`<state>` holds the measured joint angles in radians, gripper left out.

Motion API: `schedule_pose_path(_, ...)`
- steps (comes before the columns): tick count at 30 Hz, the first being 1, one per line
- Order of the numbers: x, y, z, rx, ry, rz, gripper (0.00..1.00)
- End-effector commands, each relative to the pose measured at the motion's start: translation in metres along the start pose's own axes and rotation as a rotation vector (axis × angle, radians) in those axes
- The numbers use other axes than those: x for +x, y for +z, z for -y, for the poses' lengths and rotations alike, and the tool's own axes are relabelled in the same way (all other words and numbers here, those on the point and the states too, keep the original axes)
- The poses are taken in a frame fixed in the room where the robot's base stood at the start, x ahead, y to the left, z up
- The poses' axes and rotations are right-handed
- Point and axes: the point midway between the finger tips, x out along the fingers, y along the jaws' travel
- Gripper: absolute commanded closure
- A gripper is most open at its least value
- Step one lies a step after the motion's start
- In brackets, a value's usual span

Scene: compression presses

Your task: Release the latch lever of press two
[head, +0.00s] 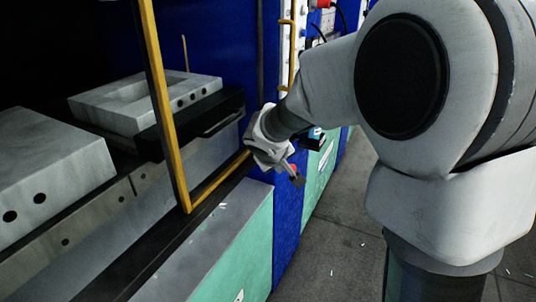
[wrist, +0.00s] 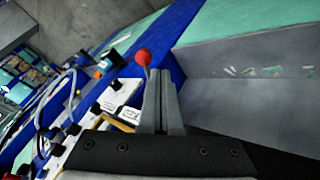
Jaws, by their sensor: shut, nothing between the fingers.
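A lever with a round red knob (wrist: 143,57) shows in the wrist view, just left of my fingertips. Its thin stem is mostly hidden by the fingers. My gripper (wrist: 162,74) is shut and empty, its fingers close beside the knob. I cannot tell whether they touch the lever. In the head view my gripper (head: 291,174) is at the blue front of the press, and a small red spot (head: 293,167) shows at its fingers. No number that marks this as press two is readable.
A yellow-edged frame (head: 165,110) stands in front of the press opening, left of my arm. Grey mould blocks (head: 45,165) lie inside. A grey ledge (head: 215,240) tops the green panel below. The grey floor (head: 335,230) on the right is mostly clear. White control panels (wrist: 88,120) show in the wrist view.

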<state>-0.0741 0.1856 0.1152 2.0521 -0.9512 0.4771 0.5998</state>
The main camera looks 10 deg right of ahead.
Motion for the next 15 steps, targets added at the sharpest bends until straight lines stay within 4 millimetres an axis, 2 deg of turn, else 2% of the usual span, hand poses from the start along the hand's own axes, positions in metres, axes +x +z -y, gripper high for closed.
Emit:
schedule_pose_path(1, 0.013, 0.002, 0.001, 0.001, -0.001, 0.003, 1.0)
schedule_pose_path(6, 0.042, 0.001, 0.0, 0.001, 0.0, 0.002, 1.0)
schedule_pose_path(10, 0.056, 0.001, 0.0, 0.001, 0.0, 0.002, 1.0)
schedule_pose_path(15, 0.065, 0.0, 0.0, 0.002, 0.0, -0.001, 1.0)
